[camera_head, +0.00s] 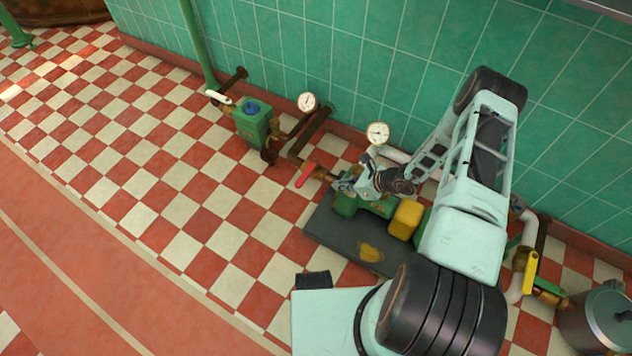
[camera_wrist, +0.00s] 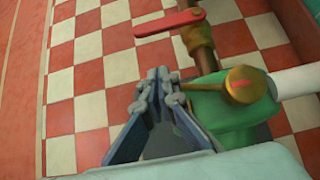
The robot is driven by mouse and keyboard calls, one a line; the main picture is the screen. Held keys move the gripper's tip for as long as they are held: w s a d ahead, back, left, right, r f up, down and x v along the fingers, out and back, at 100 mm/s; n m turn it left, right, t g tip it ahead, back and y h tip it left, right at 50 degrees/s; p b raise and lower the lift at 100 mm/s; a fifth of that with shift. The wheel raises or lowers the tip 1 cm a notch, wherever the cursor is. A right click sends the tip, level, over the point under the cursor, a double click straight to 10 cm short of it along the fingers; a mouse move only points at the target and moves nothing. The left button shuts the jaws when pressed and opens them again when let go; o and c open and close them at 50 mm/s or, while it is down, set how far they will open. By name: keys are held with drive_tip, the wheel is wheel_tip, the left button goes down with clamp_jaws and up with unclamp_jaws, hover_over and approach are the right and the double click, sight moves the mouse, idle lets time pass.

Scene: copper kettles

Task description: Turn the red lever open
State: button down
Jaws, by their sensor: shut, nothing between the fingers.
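The red lever (camera_head: 305,174) sits on a brown pipe valve left of my gripper in the head view. In the wrist view the red lever (camera_wrist: 169,23) lies at the top middle, pointing left from a brass valve body (camera_wrist: 198,40). My gripper (camera_head: 341,184) is above the green pump's left end, close to the lever but apart from it. In the wrist view my gripper (camera_wrist: 159,78) has its fingertips together and empty, with floor tiles behind them. The lever's handle is fully visible in the wrist view.
The green pump (camera_wrist: 215,106) with a brass part (camera_wrist: 246,84) is beside my fingers. A yellow box (camera_head: 405,219) and dark base plate (camera_head: 330,237) are below my arm. Gauges (camera_head: 377,133) stand near the tiled wall. Checkered floor to the left is open.

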sight(307, 173)
drive_tip(key=w+a+r+b+x, duration=0.1)
drive_tip(key=b+x, duration=0.4)
drive_tip(key=x, duration=0.7)
drive_tip(key=shift+a+r, duration=0.4)
drive_tip(key=shift+r, duration=0.05)
